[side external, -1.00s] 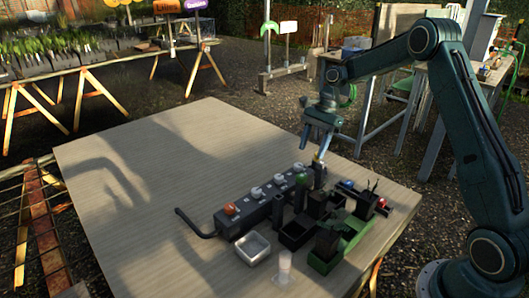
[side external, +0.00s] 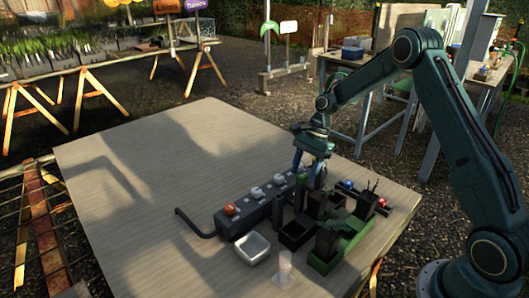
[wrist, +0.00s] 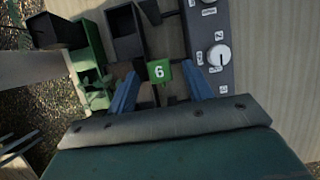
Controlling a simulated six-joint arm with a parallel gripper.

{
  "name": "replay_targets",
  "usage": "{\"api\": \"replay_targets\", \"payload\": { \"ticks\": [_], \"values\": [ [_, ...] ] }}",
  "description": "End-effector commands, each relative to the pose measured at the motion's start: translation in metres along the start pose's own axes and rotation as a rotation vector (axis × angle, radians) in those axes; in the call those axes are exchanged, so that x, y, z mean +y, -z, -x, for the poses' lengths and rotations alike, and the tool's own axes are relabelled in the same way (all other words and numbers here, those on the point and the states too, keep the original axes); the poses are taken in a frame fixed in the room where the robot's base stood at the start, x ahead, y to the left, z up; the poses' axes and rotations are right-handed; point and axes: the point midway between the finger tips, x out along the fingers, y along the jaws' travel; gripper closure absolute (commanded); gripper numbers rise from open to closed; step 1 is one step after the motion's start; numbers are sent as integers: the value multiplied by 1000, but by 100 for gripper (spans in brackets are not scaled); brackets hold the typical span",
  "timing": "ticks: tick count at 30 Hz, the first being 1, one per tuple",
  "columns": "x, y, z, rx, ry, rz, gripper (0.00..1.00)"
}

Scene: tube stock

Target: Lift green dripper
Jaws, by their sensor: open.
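The green dripper shows in the wrist view as a small green block marked 6 (wrist: 159,71). It sits between the two blue fingers of my gripper (wrist: 160,78), with a gap visible on each side. In the side view my gripper (side external: 309,173) is low over the back end of the dark knob strip (side external: 262,212), pointing down, its fingers apart. The dripper's green top (side external: 301,178) is partly hidden there by the fingers. What the dripper stands in is hard to make out.
Black open boxes (side external: 295,235) and a green holder (side external: 352,236) crowd the right of the gripper. A blue knob (side external: 347,184) and a red knob (side external: 382,203) are close by. A white square dish (side external: 253,248) and a clear cup (side external: 284,268) stand in front. The table's left is clear.

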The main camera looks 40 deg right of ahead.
Motion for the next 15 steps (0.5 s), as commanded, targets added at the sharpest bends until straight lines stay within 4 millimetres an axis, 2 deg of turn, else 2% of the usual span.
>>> {"api": "replay_targets", "payload": {
  "ticks": [6, 15],
  "values": [
    [0, -1, -23, 0, -2, 0, 49],
    [0, 0, -26, 1, 0, 0, 49]
  ]
}}
